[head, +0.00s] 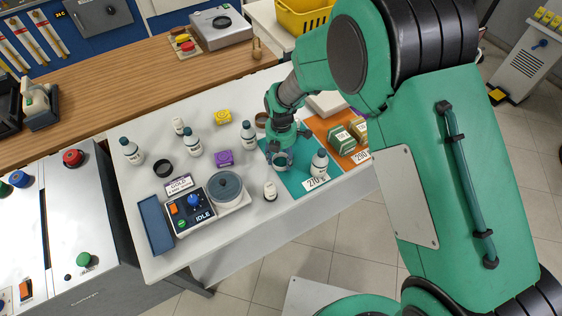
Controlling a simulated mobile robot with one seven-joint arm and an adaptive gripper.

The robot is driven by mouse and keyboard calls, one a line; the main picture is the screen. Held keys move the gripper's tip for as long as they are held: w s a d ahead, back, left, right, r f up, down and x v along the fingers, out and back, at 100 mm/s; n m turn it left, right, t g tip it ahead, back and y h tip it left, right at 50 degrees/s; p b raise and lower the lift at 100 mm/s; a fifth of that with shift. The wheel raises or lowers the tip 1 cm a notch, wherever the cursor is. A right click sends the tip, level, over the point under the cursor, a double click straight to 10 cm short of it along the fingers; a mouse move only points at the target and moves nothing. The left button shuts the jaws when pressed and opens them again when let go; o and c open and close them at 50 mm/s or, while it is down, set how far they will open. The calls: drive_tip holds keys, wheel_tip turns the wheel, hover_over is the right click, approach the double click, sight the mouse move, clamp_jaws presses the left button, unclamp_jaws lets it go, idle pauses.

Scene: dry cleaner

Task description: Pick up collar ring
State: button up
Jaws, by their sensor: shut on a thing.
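My gripper (283,159) is low over the teal mat (300,179) on the white table. It is shut on a small ring-shaped thing, which seems to be the collar ring; the fingers hide much of it. Whether it touches the mat I cannot tell. A black ring (163,168) lies on the table at the left, and a brown ring (262,119) lies just behind my gripper, partly hidden by the arm.
Green boxes (341,139) stand on an orange mat at the right. A scale (226,188) stands in front left. The table's front edge is near.

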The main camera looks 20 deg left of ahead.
drive_tip(key=shift+r, duration=0.45)
wheel_tip(320, 180, up, 3)
drive_tip(key=shift+r+p, duration=0.1)
drive_tip(key=shift+p, duration=0.55)
drive_tip(key=s+d, duration=0.3)
drive_tip(key=s, duration=0.1)
drive_tip(key=s+d+p, duration=0.1)
drive_tip(key=s+d, duration=0.2)
drive_tip(key=s, duration=0.2)
drive_tip(key=s+d+r+p, duration=0.1)
drive_tip(key=s+d, duration=0.1)
drive_tip(key=s, duration=0.2)
drive_tip(key=shift+s+d, duration=0.25)
drive_tip(key=shift+d, duration=0.15)
drive_tip(key=shift+r, duration=0.1)
